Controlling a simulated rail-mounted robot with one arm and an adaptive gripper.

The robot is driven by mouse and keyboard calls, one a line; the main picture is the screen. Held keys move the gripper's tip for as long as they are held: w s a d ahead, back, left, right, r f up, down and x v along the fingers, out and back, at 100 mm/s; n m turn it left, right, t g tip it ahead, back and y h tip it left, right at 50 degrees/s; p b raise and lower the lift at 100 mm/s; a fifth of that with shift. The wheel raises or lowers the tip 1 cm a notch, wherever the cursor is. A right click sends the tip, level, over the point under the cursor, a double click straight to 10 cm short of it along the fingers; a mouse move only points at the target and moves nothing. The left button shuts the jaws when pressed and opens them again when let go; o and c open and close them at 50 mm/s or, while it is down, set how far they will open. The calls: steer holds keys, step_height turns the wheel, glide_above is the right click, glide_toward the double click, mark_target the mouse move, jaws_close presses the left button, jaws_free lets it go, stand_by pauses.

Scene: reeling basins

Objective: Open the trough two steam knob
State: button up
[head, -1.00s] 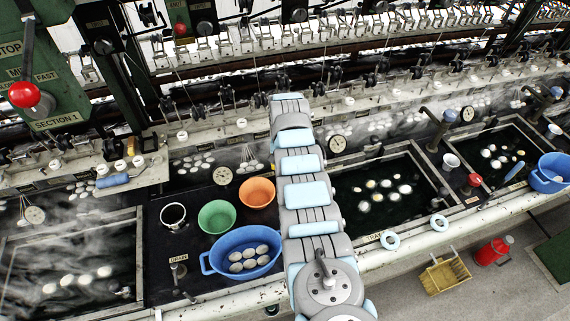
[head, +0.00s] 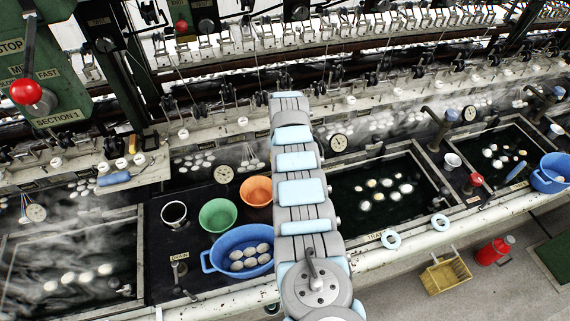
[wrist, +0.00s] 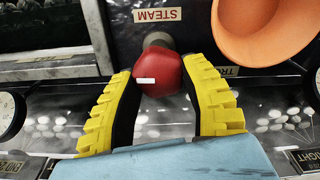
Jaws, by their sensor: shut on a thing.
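The red steam knob (wrist: 160,74) shows in the wrist view below a STEAM label (wrist: 158,15) that appears upside down. A small white mark lies across the knob. My gripper (wrist: 161,72) has its yellow ridged fingers on either side of the knob and is shut on it. In the head view my arm covers this knob and my gripper. The trough (head: 385,205) to the right of my arm holds dark water with several white cocoons.
An orange bowl (head: 256,191) sits close left of my arm and beside the gripper in the wrist view (wrist: 268,35). A green bowl (head: 217,215) and a blue basin of cocoons (head: 213,263) stand nearby. Another red knob (head: 474,181) is by the right trough.

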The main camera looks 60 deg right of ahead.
steer(key=shift+f, duration=0.1)
stand_by(0.3)
steer(key=o, duration=1.2)
step_height(320, 180, up, 12)
